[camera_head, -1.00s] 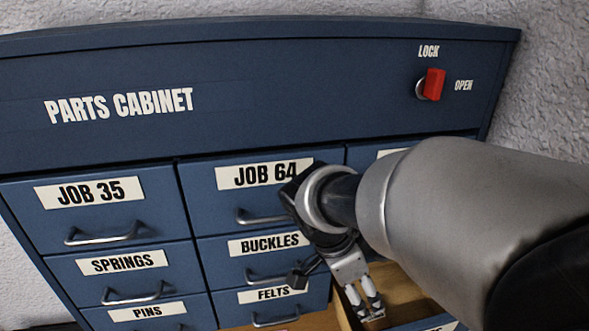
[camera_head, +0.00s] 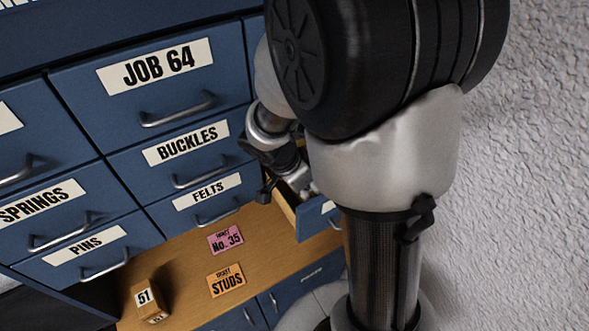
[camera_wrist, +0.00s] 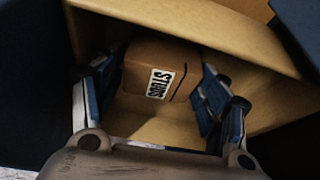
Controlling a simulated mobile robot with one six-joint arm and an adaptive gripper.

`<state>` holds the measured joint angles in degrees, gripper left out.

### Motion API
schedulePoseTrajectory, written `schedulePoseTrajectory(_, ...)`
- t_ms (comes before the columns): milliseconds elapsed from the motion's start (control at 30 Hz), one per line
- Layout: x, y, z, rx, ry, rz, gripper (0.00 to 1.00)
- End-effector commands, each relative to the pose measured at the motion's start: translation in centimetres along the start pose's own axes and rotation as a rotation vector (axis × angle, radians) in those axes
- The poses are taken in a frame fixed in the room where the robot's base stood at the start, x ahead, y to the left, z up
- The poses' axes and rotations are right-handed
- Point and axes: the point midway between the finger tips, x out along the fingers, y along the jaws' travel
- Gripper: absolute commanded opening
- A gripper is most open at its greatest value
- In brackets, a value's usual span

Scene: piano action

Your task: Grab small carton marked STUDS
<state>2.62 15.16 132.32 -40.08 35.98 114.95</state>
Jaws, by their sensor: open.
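The small brown carton with a white STUDS label (camera_wrist: 152,58) sits inside an open wooden-lined drawer (camera_wrist: 240,32) in the wrist view. My gripper (camera_wrist: 156,92) is open, with its blue-padded fingers on the left and right of the carton. The left finger looks very close to it; I cannot tell whether either finger touches. In the head view my gripper (camera_head: 305,188) reaches into the partly pulled-out drawer (camera_head: 314,222), and the carton is hidden there.
The blue cabinet has shut drawers labelled JOB 64 (camera_head: 154,66), BUCKLES (camera_head: 180,143) and FELTS (camera_head: 207,192). Below is a wooden shelf (camera_head: 185,262) with a pink No. 35 ticket (camera_head: 226,237), an orange STUDS ticket (camera_head: 226,281) and a carton marked 51 (camera_head: 149,298). Drawer walls surround my gripper.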

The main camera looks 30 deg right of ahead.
Motion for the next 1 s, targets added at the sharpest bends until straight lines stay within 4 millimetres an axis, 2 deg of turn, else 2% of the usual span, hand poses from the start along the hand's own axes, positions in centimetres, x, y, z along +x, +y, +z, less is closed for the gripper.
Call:
schedulePoseTrajectory(267,0.49,-0.01,0.03,0.001,-0.001,-0.001,0.68)
schedulePoseTrajectory(800,0.45,-0.03,0.01,0.001,-0.001,-0.001,0.34)
schedulePoseTrajectory(1000,0.43,-0.04,0.00,0.001,0.000,-0.002,0.34)
